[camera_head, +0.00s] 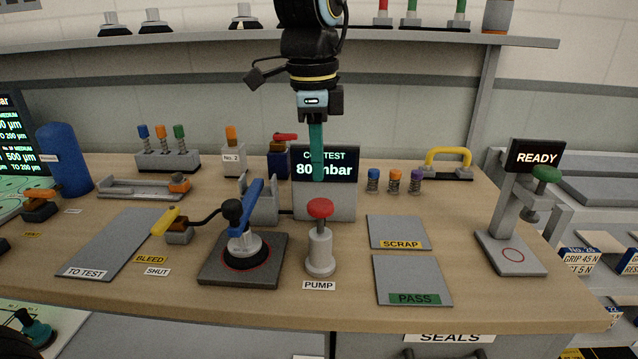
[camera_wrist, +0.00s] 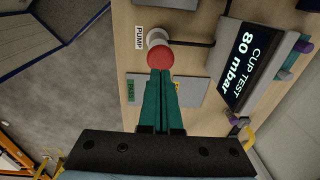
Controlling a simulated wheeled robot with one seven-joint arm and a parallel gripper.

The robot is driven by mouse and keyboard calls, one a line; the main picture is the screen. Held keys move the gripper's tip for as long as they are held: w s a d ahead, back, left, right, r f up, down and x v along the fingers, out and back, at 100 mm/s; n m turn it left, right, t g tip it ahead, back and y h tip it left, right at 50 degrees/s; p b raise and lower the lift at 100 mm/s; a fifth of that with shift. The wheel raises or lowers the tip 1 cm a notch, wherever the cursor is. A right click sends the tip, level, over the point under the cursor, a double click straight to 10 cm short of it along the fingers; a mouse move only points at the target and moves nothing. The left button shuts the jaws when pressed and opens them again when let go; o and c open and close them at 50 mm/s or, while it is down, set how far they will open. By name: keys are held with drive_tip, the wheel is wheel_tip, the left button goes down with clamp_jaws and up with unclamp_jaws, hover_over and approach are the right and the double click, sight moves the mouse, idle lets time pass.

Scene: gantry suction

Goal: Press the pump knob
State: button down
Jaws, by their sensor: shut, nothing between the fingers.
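The pump (camera_head: 320,249) is a grey cylinder with a red knob (camera_head: 320,207) on top, standing upright on the bench behind a PUMP label (camera_head: 319,285). My gripper (camera_head: 317,178) points straight down with its teal fingers shut and empty. In the head view its tips show just above the knob, in front of the display. In the wrist view the red knob (camera_wrist: 160,57) lies just beyond the fingertips (camera_wrist: 160,74). I cannot tell the exact gap, but no contact shows. The CUP TEST display (camera_head: 325,168) reads 80 mbar, its first line partly hidden by my fingers.
Left of the pump, a suction cup with a blue lever (camera_head: 245,222) stands on a dark plate (camera_head: 213,268). A yellow-handled bleed valve (camera_head: 177,232) is further left. SCRAP (camera_head: 396,226) and PASS (camera_head: 408,274) pads are bare at right. A READY stand (camera_head: 512,252) is far right.

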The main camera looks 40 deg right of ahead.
sight(318, 205)
wheel_tip(318, 205, down, 5)
drive_tip(key=shift+d+r+p, duration=0.1)
drive_tip(key=shift+d+p, duration=0.05)
drive_tip(key=shift+p, duration=0.3)
wheel_tip(318, 205, down, 4)
drive_tip(key=shift+r+b, duration=0.1)
drive_tip(key=shift+b, duration=1.05)
